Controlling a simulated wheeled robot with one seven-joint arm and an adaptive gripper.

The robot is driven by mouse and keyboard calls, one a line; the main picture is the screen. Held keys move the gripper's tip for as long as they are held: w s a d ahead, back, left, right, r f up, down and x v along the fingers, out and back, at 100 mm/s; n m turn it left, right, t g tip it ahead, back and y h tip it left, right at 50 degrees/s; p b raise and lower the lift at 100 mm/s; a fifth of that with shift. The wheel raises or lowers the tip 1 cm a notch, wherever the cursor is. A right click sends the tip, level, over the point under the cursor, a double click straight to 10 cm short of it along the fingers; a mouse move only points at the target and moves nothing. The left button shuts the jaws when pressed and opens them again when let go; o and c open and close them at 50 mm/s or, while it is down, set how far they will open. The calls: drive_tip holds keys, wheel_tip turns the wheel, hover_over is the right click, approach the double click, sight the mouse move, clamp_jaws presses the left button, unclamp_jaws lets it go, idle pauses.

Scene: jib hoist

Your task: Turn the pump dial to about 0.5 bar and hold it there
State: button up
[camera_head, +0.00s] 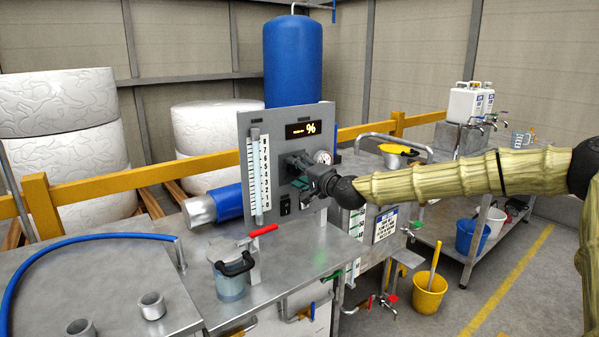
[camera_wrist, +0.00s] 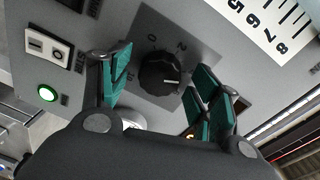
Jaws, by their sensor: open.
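The pump dial (camera_wrist: 160,72) is a black ribbed knob with a white pointer line on the grey panel. Its plate shows the numbers 0 and 2. In the wrist view the pointer line aims to the right side of the picture. My gripper (camera_wrist: 158,90) has its green finger pads apart, one on each side of the dial, with gaps between pads and knob. In the head view my gripper (camera_head: 301,186) is in front of the panel (camera_head: 248,140) and hides the dial.
A round gauge (camera_head: 323,157) and a level scale (camera_head: 259,180) are on the panel; a lit green button (camera_wrist: 47,93) and a switch (camera_wrist: 48,47) are beside the dial. A red-handled valve (camera_head: 263,231) and a jug (camera_head: 230,280) stand on the bench below.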

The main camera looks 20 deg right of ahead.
drive_tip(key=v, duration=1.1)
drive_tip(key=shift+s+d, duration=0.2)
drive_tip(key=shift+s, duration=0.15)
